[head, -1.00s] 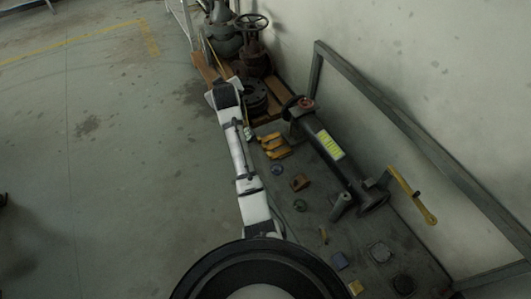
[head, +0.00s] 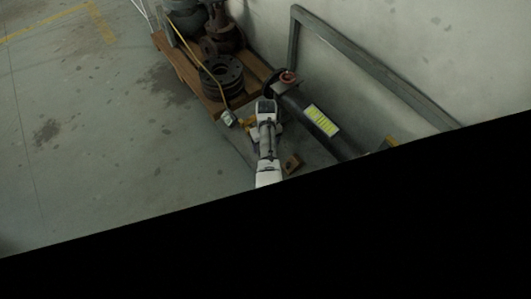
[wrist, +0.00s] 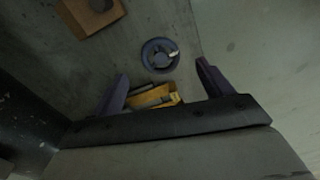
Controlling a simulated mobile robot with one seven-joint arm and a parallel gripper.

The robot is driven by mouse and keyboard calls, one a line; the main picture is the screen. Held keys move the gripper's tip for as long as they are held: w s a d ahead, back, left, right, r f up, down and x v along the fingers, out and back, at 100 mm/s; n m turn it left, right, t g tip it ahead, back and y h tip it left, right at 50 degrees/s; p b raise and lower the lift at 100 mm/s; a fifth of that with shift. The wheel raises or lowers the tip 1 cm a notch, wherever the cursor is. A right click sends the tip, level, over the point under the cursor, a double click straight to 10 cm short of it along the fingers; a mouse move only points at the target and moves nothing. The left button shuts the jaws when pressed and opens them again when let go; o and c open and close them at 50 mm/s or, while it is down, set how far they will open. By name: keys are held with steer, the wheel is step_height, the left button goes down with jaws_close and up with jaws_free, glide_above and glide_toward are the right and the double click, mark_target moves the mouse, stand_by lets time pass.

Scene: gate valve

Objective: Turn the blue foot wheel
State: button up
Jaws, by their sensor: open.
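The blue foot wheel (wrist: 160,55) shows in the wrist view as a small round blue-grey wheel with a pale mark at its hub. My gripper (wrist: 163,84) is open, with one finger on each side of the picture. The wheel appears in line with the gap between the fingers, beyond the tips, and no contact shows. In the head view my arm covers the area where the wheel lies, so I cannot see the wheel or the fingertips there.
A brown block with a round hole (wrist: 92,14) lies beside the wheel. Yellow pieces (wrist: 157,97) lie near the fingers. Black flanges (head: 222,77) stand on a wooden pallet. Black covers the lower head view.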

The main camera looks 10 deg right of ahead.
step_height(320, 180, down, 7)
steer(key=shift+r+b, duration=0.2)
steer(key=shift+b, duration=0.75)
steer(key=c, duration=1)
